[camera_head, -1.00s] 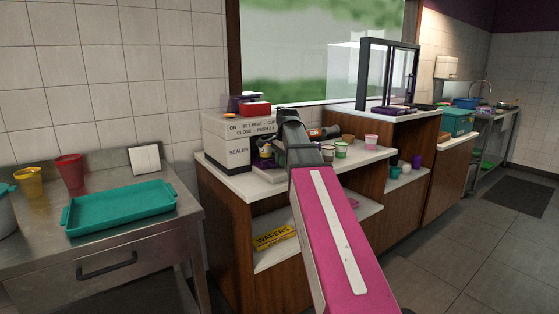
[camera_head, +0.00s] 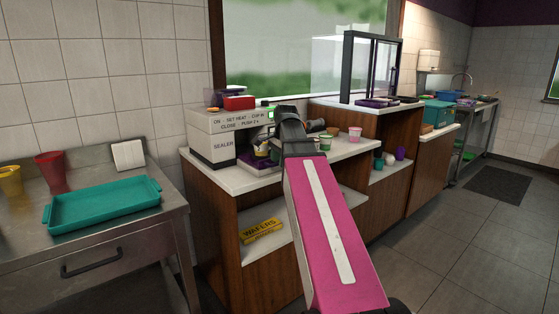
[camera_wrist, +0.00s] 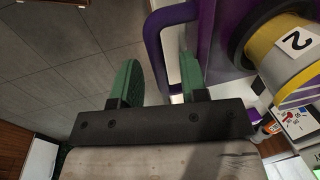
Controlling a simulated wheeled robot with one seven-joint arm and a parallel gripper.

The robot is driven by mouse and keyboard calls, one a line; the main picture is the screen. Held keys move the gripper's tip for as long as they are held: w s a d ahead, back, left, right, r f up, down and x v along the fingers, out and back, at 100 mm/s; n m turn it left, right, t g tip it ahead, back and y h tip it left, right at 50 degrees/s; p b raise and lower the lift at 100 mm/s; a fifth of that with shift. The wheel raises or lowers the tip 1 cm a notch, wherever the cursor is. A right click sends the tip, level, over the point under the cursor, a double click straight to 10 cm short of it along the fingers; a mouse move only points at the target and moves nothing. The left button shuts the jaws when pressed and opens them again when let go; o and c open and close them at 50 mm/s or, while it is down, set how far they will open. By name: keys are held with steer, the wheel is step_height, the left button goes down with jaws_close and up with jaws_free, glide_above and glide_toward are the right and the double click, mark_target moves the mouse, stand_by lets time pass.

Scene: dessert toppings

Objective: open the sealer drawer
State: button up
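The sealer (camera_head: 216,142) is a white box with printed lettering and a dark base, on the wood counter left of my arm. Its purple drawer (camera_head: 256,165) shows low at its right side, partly hidden by my arm. In the wrist view, the purple drawer (camera_wrist: 218,50) has a loop handle (camera_wrist: 154,58) and carries a yellow-and-grey cup holder (camera_wrist: 275,62) marked 2. My gripper (camera_wrist: 158,65) has two green fingers, spread apart. The handle's bar lies between them in the picture, with gaps on both sides; I cannot tell its exact depth. The fingers are hidden in the head view.
Small cups, including a pink one (camera_head: 355,134), stand on the counter right of my arm. A yellow wafers box (camera_head: 261,230) lies on the shelf below. A steel table (camera_head: 120,235) with a teal tray (camera_head: 104,190) is at left.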

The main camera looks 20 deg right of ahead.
steer(key=shift+r, duration=0.1)
step_height(320, 180, up, 10)
steer(key=s, duration=0.1)
steer(key=shift+s+d+r, duration=0.25)
steer(key=shift+s+d, duration=0.1)
steer(key=shift+s, duration=0.05)
stand_by(0.5)
